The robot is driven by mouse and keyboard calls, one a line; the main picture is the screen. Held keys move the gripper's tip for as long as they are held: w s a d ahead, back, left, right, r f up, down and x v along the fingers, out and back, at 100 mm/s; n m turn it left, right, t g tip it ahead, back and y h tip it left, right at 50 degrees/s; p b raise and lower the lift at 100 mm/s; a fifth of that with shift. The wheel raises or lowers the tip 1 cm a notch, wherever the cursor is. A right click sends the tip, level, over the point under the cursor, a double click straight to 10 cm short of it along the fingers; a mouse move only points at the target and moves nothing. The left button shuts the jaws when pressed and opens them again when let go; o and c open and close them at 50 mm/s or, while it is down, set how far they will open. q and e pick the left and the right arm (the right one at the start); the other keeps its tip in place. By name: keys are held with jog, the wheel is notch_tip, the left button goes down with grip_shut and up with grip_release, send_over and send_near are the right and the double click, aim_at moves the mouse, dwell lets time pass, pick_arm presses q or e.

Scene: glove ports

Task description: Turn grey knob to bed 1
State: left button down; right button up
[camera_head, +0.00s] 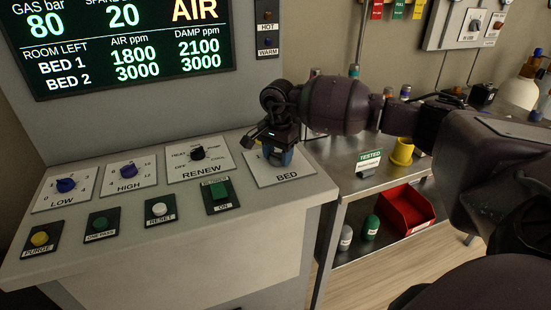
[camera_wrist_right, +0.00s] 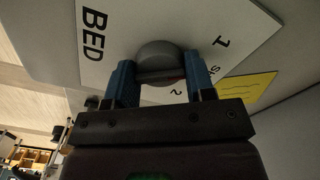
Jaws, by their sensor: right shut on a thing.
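The grey knob (camera_wrist_right: 157,53) sits on the white BED plate (camera_wrist_right: 110,52) in the right wrist view. The label 1 is on the plate right of it, and the label 2 is just below it. My right gripper (camera_wrist_right: 161,76) has one blue finger on each side of the knob and is shut on it. In the head view my right gripper (camera_head: 281,154) is over the BED plate (camera_head: 290,179) and hides the knob. I cannot tell where the knob points. My left gripper is not in view.
The sloped console holds LOW (camera_head: 65,186), HIGH (camera_head: 127,170) and RENEW (camera_head: 198,153) knobs, with a row of buttons in front. The screen (camera_head: 125,45) reads BED 1 1800 and BED 2 3000 for air. A steel bench with a TESTED sign (camera_head: 370,162) stands to the right.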

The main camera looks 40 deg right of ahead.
aim_at(278, 154)
jog(key=shift+n+b, duration=0.55)
jog(key=shift+n, duration=0.45)
jog(key=o, duration=0.9)
jog(key=shift+r, duration=0.15)
notch_tip(278, 154, up, 11)
jog(key=shift+f, duration=0.2)
